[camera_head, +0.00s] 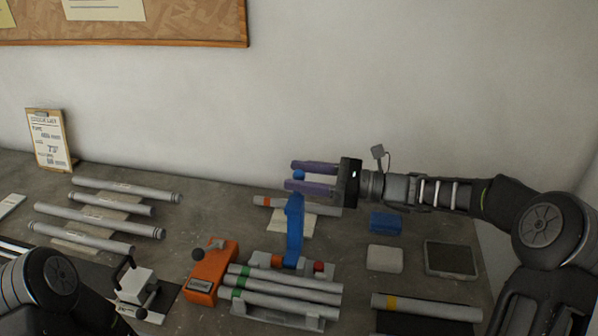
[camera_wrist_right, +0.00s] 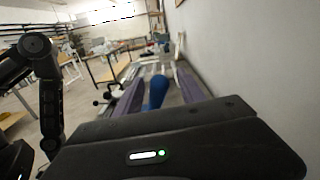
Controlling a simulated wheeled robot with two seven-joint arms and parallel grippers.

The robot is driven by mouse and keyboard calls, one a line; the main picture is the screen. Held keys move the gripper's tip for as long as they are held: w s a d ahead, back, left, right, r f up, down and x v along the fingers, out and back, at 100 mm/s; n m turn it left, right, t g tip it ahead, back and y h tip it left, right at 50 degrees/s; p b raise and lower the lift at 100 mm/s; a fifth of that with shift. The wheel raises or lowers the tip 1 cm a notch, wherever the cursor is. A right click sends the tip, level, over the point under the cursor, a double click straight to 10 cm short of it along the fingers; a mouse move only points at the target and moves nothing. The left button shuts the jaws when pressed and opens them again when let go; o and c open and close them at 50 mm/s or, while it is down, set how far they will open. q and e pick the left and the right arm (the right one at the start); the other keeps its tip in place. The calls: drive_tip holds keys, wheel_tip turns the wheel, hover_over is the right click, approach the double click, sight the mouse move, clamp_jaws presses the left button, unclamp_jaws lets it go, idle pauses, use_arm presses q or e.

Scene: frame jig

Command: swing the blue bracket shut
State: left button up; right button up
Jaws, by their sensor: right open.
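The blue bracket (camera_head: 294,232) stands raised and roughly upright at the back of the grey frame jig (camera_head: 270,311), with a rounded blue knob at its top. Several grey tubes (camera_head: 290,287), some with green bands, lie in the jig in front of it. My right gripper (camera_head: 289,177) reaches in from the right with its purple fingers open. In the right wrist view the blue bracket (camera_wrist_right: 157,91) also shows between the two purple fingers. My left gripper is out of view.
An orange clamp (camera_head: 213,270) stands left of the jig, and a white-and-black toggle device (camera_head: 136,286) is further left. Several grey tubes (camera_head: 100,222) lie at the left. A blue block (camera_head: 385,222), a white block (camera_head: 384,259) and a dark tray (camera_head: 450,274) sit right.

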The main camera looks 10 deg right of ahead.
drive_tip(key=shift+w+a, duration=0.1)
drive_tip(key=shift+a, duration=0.15)
clamp_jaws()
idle(0.3)
idle(0.9)
